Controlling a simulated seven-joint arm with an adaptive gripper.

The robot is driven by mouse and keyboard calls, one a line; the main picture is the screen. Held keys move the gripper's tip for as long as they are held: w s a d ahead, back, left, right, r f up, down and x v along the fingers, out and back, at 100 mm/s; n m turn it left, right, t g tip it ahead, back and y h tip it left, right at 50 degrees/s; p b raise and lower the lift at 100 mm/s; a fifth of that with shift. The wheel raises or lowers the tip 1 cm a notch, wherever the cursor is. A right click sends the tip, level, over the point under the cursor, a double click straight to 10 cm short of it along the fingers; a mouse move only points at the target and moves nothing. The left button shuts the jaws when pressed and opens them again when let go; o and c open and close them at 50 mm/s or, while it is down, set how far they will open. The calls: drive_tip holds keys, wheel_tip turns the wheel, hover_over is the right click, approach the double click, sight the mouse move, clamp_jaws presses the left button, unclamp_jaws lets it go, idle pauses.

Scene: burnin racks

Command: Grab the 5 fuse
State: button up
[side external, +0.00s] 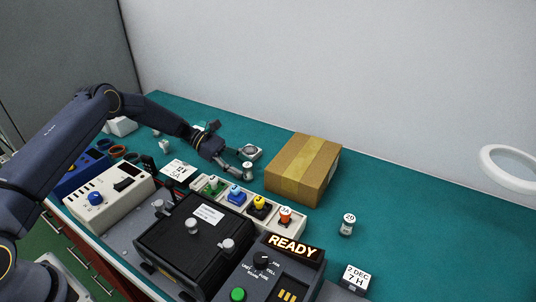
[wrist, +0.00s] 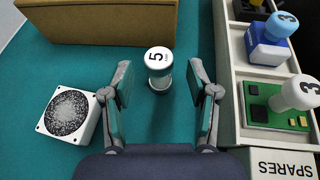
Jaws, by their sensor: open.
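The 5 fuse (wrist: 158,68) is a small clear cylinder with a white cap marked 5. It stands upright on the green mat. In the wrist view it lies between the two fingers of my gripper (wrist: 160,88), near the level of the fingertips, with gaps on both sides. The fingers are open and do not appear to touch it. In the side external view my gripper (side external: 237,169) is low over the mat, and the fuse (side external: 248,169) shows by its fingertips.
A cardboard box (side external: 303,168) stands behind the fuse. A white square fan-like part (wrist: 69,115) lies beside my gripper. The spares tray (wrist: 232,95) holds colored capped parts on the other side. Another fuse, marked 29 (side external: 347,226), stands farther right on the mat.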

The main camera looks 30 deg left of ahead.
sight(248, 172)
drive_tip(key=x, duration=0.3)
drive_tip(key=shift+c, duration=0.2)
clamp_jaws()
